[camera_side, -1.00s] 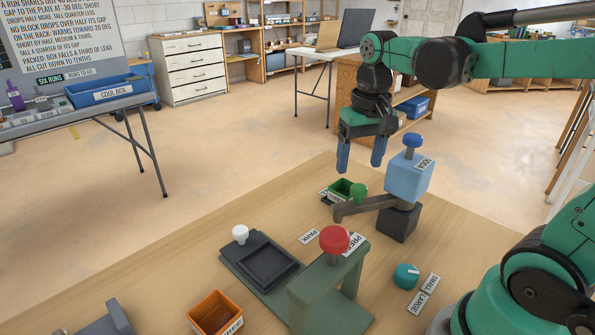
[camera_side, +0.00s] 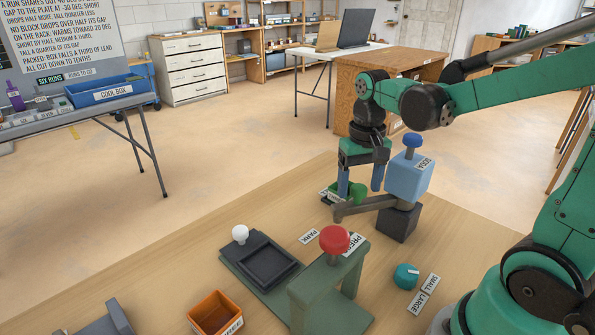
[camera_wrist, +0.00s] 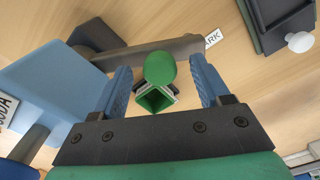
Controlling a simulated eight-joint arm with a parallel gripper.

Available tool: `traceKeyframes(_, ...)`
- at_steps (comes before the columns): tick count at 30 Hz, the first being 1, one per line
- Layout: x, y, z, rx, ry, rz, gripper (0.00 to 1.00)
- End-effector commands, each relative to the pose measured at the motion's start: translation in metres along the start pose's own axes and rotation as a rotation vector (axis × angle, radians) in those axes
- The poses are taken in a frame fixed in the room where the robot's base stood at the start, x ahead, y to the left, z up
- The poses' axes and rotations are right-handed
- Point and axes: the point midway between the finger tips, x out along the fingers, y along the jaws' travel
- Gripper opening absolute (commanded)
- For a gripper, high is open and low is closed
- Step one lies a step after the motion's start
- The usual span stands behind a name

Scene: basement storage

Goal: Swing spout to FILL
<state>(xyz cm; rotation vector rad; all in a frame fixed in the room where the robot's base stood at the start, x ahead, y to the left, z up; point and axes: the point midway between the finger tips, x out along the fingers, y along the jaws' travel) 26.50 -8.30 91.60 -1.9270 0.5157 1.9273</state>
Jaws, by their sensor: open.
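The grey spout (camera_side: 365,206) reaches left from the dark base under the blue SODA box (camera_side: 407,178). Its tip is near the PARK label (camera_side: 309,237). A green knob (camera_side: 358,193) appears to stand on the spout; its stem is hidden. My gripper (camera_side: 360,186) points down and is open, fingers either side of the knob in the side view. The wrist view also shows the knob (camera_wrist: 160,68) between the fingers, apart from both, with the spout (camera_wrist: 150,52) behind it. I cannot read a FILL label.
A green open container (camera_side: 333,194) with a partly hidden label stands just behind the spout. A red-knobbed press (camera_side: 334,239), a dark tray with a white knob (camera_side: 268,262), an orange bin (camera_side: 215,314) and a teal dial (camera_side: 406,276) occupy the bench front.

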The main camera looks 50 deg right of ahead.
Motion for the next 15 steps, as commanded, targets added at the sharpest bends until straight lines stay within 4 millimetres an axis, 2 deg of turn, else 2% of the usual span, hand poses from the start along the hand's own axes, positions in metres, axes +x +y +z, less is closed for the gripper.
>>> traceKeyframes(1, -0.0001, 0.0000, 0.0000, 0.000, 0.000, 0.000, 0.64)
traceKeyframes(6, -0.0002, 0.0000, 0.0001, 0.000, 0.000, 0.000, 0.15)
traceKeyframes(8, -0.0002, 0.0000, 0.0001, 0.000, 0.000, 0.000, 0.00)
traceKeyframes(15, -0.0003, 0.0000, 0.0001, 0.000, 0.000, 0.000, 0.00)
